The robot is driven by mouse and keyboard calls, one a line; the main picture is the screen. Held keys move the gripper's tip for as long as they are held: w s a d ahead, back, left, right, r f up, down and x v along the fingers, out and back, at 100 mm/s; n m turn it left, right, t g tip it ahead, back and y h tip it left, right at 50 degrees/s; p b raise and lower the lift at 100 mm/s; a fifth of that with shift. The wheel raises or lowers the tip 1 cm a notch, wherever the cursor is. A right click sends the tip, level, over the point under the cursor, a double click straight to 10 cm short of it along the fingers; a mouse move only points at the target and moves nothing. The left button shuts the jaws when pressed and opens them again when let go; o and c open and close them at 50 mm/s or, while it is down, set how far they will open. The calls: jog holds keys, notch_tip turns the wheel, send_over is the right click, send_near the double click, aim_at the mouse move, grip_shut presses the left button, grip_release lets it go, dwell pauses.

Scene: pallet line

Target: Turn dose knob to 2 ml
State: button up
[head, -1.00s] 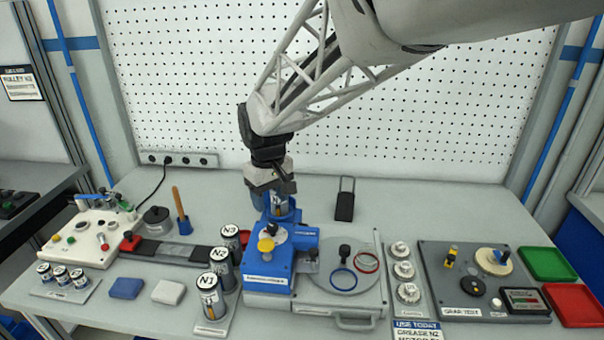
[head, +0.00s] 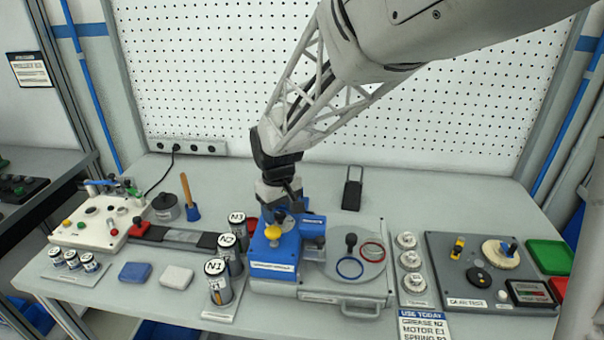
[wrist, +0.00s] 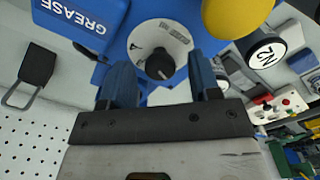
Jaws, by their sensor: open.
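The dose knob (wrist: 159,66) is a small dark knob on a round white dial (wrist: 178,35), on top of the blue grease dispenser (wrist: 82,22). A "4" shows at the dial's left; the other marks are too blurred to read, so its setting is unclear. In the head view the dispenser (head: 272,267) stands mid-bench and my gripper hides the knob. My gripper (wrist: 160,82) is open and empty, with one blue-grey finger on each side of the knob at the dial's near edge. In the head view, my gripper (head: 285,205) is low over the dispenser's back. Contact cannot be told.
A yellow knob (head: 272,232) stands up at the dispenser's front. Canisters N1 (head: 219,285), N2 (head: 228,258) and N3 (head: 238,220) stand left of it. A round plate with rings (head: 340,270) lies to the right. A black-handled item (head: 352,190) lies behind on open bench.

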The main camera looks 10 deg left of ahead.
jog(key=shift+f, duration=0.15)
jog(key=shift+c, duration=0.2)
jog(key=c, duration=0.9)
jog(key=shift+m, duration=0.4)
jog(key=m, duration=0.3)
jog(key=shift+m, duration=2.5)
jog(key=o, duration=0.9)
